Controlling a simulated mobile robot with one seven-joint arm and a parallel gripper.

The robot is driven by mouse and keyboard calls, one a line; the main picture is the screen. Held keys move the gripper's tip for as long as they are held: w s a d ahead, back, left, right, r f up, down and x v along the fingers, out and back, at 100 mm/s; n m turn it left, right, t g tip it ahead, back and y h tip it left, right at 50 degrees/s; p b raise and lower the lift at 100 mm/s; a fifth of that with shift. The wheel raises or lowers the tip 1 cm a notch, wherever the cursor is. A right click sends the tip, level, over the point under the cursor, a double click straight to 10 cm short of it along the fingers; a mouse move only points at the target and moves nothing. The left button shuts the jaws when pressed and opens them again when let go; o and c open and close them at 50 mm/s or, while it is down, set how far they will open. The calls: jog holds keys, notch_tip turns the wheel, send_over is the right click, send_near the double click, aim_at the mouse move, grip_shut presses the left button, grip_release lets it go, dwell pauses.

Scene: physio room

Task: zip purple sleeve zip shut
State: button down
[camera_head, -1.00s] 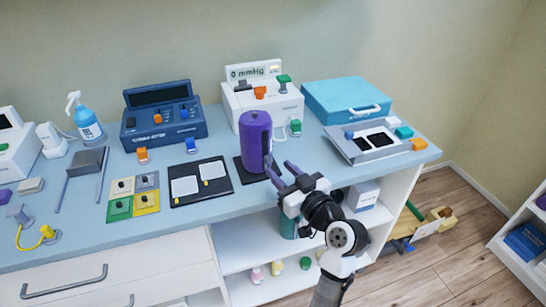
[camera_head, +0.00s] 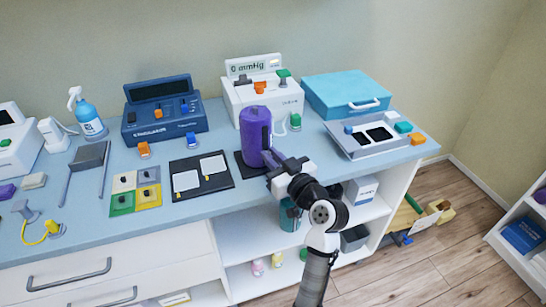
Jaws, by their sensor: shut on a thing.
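The purple sleeve (camera_head: 252,136) stands upright on a black mat (camera_head: 247,172) near the counter's front edge. A dark strip shows on its right side, where the zip seems to be. My gripper (camera_head: 273,158) is at the sleeve's lower right side, its fingers closed against that side. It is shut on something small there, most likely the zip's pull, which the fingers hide.
Behind the sleeve stands a white mmHg device (camera_head: 262,102) with orange and green parts. A black board with white cards (camera_head: 200,178) lies to the left. A grey tray (camera_head: 372,139) and a blue case (camera_head: 343,93) are to the right. Open shelves lie below the counter.

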jog(key=shift+f, duration=0.1)
notch_tip(320, 180, down, 2)
jog(key=b, duration=0.3)
jog(key=shift+f, duration=0.2)
jog(key=shift+r, duration=0.1)
jog(key=c, duration=1.4)
grip_release()
jog(key=b+v, duration=0.3)
jog(key=v, duration=1)
jog(key=shift+s+d+b, duration=0.25)
jog(key=shift+s+b, duration=0.1)
jog(key=shift+b, duration=0.05)
